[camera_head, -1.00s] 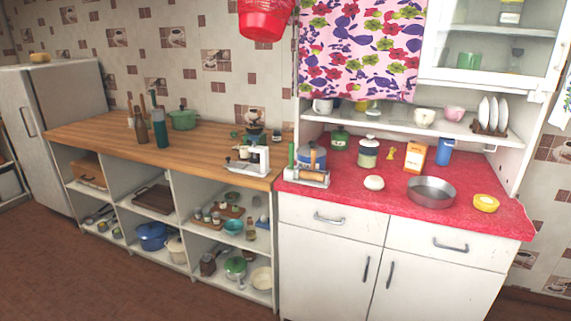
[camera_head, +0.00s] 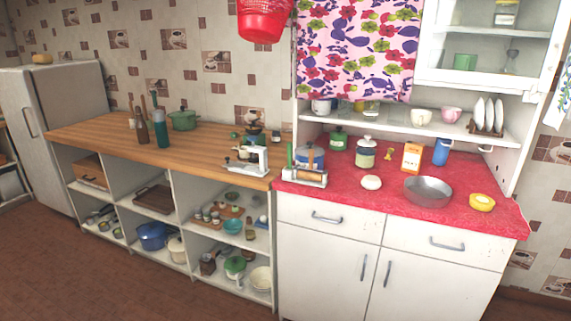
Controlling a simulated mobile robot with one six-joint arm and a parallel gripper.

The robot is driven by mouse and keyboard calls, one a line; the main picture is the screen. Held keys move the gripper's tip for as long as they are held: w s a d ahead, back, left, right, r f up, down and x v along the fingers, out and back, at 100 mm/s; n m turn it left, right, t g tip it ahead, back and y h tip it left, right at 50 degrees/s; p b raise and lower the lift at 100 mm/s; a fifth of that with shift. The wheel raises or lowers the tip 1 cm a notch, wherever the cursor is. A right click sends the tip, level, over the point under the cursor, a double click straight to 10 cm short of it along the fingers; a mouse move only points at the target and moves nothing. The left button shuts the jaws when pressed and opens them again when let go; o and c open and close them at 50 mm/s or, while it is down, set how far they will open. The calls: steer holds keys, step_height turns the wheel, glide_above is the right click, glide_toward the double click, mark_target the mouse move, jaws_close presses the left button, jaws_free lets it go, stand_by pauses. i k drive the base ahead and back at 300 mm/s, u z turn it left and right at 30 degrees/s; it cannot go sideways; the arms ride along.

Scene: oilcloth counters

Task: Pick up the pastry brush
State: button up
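I cannot make out a pastry brush for certain in the head view. A slim green upright item (camera_head: 290,155) stands at the left end of the red counter (camera_head: 330,205); it is too small to tell whether it is a brush handle. Just in front of it lies a pale holder with a tan roll-shaped piece (camera_head: 304,177). Tall thin items stand by the dark bottles (camera_head: 142,126) on the wooden counter (camera_head: 95,134), also too small to name. My gripper is not in view.
The red counter also holds a metal pan (camera_head: 428,192), a yellow bowl (camera_head: 482,202), a white round item (camera_head: 371,182), a jar (camera_head: 365,153), an orange-white box (camera_head: 412,157) and a blue cup (camera_head: 441,151). A white scale-like device (camera_head: 248,158) stands on the wooden counter. Floor (camera_head: 90,275) in front looks clear.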

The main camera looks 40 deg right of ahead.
mark_target(289, 145)
steer(key=z, duration=0.05)
steer(key=i, duration=1)
steer(key=u, duration=0.05)
